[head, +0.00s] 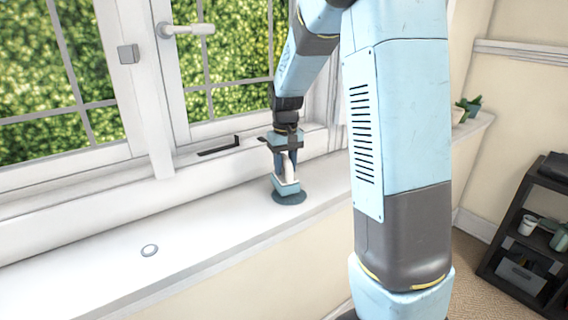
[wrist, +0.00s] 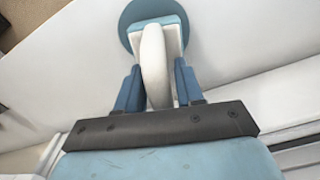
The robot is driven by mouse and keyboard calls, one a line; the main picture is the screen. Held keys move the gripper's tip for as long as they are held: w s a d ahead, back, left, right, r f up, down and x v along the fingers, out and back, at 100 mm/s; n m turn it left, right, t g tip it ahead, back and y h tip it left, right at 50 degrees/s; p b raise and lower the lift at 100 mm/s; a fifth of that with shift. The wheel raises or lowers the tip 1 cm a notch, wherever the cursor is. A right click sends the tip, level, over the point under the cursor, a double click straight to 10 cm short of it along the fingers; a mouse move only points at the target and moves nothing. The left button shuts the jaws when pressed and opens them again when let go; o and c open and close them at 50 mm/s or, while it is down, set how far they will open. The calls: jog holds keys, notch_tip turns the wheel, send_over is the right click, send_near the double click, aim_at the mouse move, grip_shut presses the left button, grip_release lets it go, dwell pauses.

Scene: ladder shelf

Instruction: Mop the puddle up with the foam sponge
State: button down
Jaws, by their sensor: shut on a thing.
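The foam sponge (head: 285,186) has a light blue pad and a white handle. My gripper (head: 285,167) is shut on its white handle, which also shows between the blue fingers in the wrist view (wrist: 156,85). The puddle (head: 291,199) is a dark blue-grey round patch on the white windowsill. The sponge is upright over the puddle, and the puddle's edge shows around the pad. In the wrist view the puddle (wrist: 129,15) shows beyond and left of the pad. I cannot tell whether the pad touches it.
The window frame with a handle (head: 187,30) stands behind. A green plant (head: 468,107) is at the sill's far right. A dark shelf (head: 528,235) stands at the right.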

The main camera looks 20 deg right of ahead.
jog(key=shift+f, duration=1.05)
jog(key=shift+a, duration=6)
jog(key=shift+d, duration=12.05)
jog(key=shift+a, duration=6.1)
